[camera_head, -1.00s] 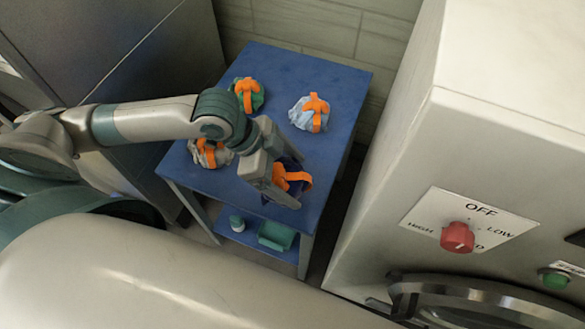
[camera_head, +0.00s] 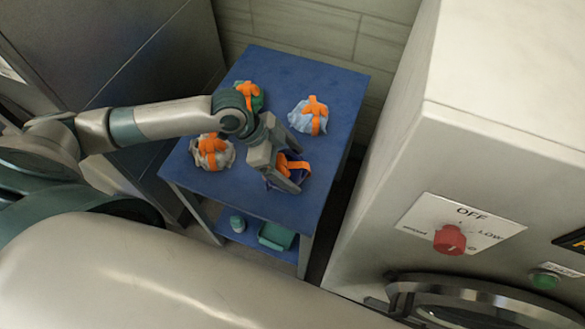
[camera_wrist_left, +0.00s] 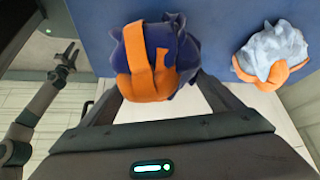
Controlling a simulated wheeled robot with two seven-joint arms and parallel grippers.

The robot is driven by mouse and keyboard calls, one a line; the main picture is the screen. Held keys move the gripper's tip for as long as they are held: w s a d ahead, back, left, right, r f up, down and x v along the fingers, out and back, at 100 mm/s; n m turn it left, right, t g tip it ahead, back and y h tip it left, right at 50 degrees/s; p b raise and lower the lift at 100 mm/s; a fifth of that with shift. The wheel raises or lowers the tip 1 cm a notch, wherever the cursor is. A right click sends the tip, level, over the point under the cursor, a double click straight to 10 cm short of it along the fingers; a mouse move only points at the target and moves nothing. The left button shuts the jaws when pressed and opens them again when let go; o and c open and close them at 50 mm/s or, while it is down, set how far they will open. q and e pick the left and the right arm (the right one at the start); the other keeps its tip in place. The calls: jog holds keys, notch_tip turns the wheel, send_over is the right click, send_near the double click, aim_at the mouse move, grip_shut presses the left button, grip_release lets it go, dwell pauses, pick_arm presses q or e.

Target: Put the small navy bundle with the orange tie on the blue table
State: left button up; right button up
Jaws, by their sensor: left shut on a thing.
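The small navy bundle with the orange tie (camera_head: 300,171) is between the fingers of my left gripper (camera_head: 285,176), over the near right part of the blue table (camera_head: 285,70). In the left wrist view the navy bundle (camera_wrist_left: 185,58) fills the space between the fingers of my left gripper (camera_wrist_left: 158,95), which is shut on it. The fingers partly hide the bundle in the head view. I cannot tell whether its underside touches the table. A gripper that looks like my right one (camera_wrist_left: 66,58) is small at the left of the wrist view, its jaws unclear.
A green bundle (camera_head: 256,101), a light blue bundle (camera_head: 305,123) and a grey bundle (camera_head: 226,158), all with orange ties, sit on the table. A lower shelf holds a teal box (camera_head: 275,237). A white machine (camera_head: 490,120) stands at the right. The table's middle is partly clear.

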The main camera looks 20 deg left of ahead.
aim_at(292, 171)
pick_arm(q)
notch_tip(292, 171, down, 2)
jog(key=shift+p, duration=0.35)
jog(key=shift+f, duration=0.45)
jog(key=o, duration=1.2)
jog(key=b+v, duration=0.2)
jog(key=v, duration=0.8)
jog(key=shift+s+a+r, duration=0.1)
jog(key=shift+b+v, duration=0.3)
jog(key=shift+v, duration=0.55)
jog(key=shift+r, duration=0.1)
